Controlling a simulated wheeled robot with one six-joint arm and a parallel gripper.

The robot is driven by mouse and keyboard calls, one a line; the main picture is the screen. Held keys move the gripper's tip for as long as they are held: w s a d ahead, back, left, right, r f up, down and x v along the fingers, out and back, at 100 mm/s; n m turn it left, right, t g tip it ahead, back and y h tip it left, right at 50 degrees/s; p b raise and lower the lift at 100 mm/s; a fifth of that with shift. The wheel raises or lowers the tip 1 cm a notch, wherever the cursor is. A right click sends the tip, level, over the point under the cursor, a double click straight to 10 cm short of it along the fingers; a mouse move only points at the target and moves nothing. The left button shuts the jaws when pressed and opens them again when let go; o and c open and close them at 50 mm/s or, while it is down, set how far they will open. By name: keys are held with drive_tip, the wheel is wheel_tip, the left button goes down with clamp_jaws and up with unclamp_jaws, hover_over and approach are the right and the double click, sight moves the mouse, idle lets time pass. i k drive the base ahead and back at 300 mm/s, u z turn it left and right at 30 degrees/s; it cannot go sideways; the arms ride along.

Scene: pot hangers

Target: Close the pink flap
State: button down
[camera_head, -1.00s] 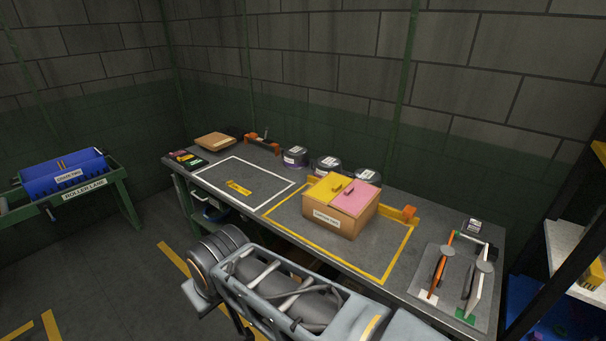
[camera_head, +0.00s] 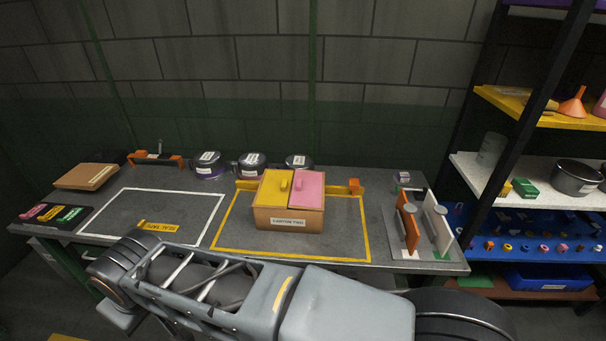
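The pink flap (camera_head: 308,190) is the right half of the top of a brown carton (camera_head: 288,219) labelled "CARTON TWO". It looks flat or nearly flat over the carton, with a small pink handle on its left part. A yellow flap (camera_head: 275,187) with a yellow handle covers the left half. Whether the pink flap is fully down cannot be told from this view. The carton stands inside the yellow outline on the grey bench (camera_head: 170,190). My arm crosses the foreground in front of the bench, and my gripper is out of view.
Lidded pots (camera_head: 252,165) stand behind the carton. An orange block (camera_head: 354,186) is at its right rear. An orange and white stand (camera_head: 422,228) is at the bench's right end. Shelves (camera_head: 535,205) stand farther right. The white-outlined area at left holds only a yellow tape label.

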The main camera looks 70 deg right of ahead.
sight(308, 189)
drive_tip(key=z, duration=1)
drive_tip(key=i, duration=0.9)
drive_tip(key=z, duration=1)
